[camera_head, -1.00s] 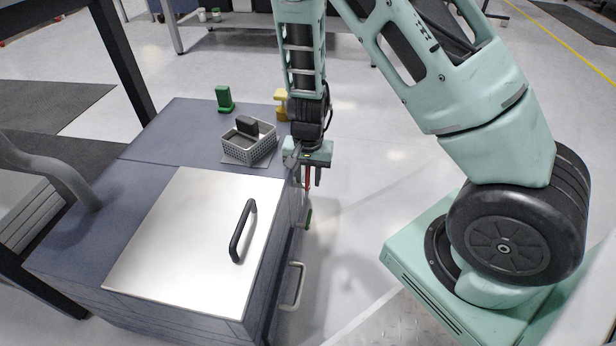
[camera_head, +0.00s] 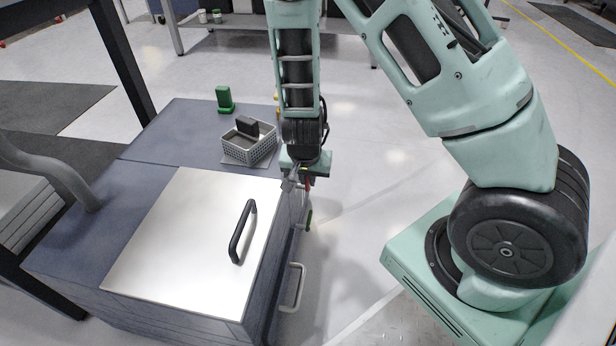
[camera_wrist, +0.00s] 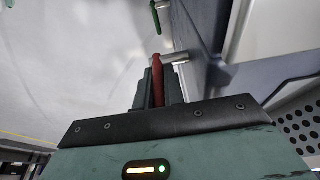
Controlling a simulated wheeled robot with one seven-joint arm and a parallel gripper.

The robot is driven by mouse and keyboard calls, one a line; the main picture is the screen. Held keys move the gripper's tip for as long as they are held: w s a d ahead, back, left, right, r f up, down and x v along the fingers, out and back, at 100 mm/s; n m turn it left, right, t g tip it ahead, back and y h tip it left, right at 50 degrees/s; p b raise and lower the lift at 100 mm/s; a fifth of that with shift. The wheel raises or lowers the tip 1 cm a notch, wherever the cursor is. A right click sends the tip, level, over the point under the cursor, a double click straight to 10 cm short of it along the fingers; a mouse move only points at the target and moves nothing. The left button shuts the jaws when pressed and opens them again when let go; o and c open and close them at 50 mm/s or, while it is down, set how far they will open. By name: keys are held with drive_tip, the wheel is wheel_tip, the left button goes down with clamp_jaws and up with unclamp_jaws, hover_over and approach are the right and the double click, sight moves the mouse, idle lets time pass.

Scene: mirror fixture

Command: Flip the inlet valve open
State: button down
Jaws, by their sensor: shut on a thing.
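A red valve lever (camera_wrist: 157,82) sits between the two dark fingers of my gripper (camera_wrist: 158,88), by a short metal pipe stub (camera_wrist: 176,58) on the cabinet's side. My gripper is shut on this lever. In the head view my gripper (camera_head: 303,184) is low beside the cabinet's right side, with a bit of red showing at its fingers. A second lever, green (camera_wrist: 155,14), is farther along the same side, apart from my gripper; it also shows in the head view (camera_head: 309,219). No label shows which valve is the inlet.
The grey-blue cabinet (camera_head: 160,140) has a shiny lid (camera_head: 185,240) with a black handle (camera_head: 241,232). A mesh basket (camera_head: 248,152) holding a dark block, and a green piece (camera_head: 225,99), stand on top. A side handle (camera_head: 293,288) sticks out.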

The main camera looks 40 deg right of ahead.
drive_tip(key=c, duration=1.5)
unclamp_jaws()
drive_tip(key=p+v, duration=1.2)
drive_tip(key=v, duration=0.5)
drive_tip(key=shift+s+a+r, duration=0.15)
drive_tip(key=shift+s+r, duration=0.05)
